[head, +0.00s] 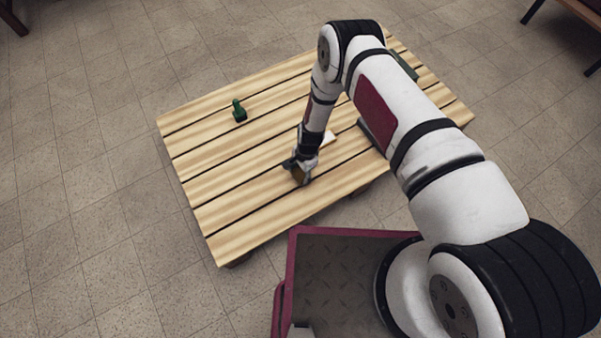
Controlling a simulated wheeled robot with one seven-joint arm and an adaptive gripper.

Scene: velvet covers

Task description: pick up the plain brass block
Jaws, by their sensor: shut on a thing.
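The brass block (298,175) shows as a small dark gold patch between the fingers of my gripper (299,171). My gripper points down at the slatted wooden table and is shut on the block. The fingers hide much of the block. I cannot tell whether the block touches the table or is a little above it.
The slatted wooden table (232,185) has a small dark green object (239,111) at its far left. A pale flat piece (330,138) lies just right of my gripper. A dark green item (405,66) is at the far right, partly behind my arm. The table's left and front are clear.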

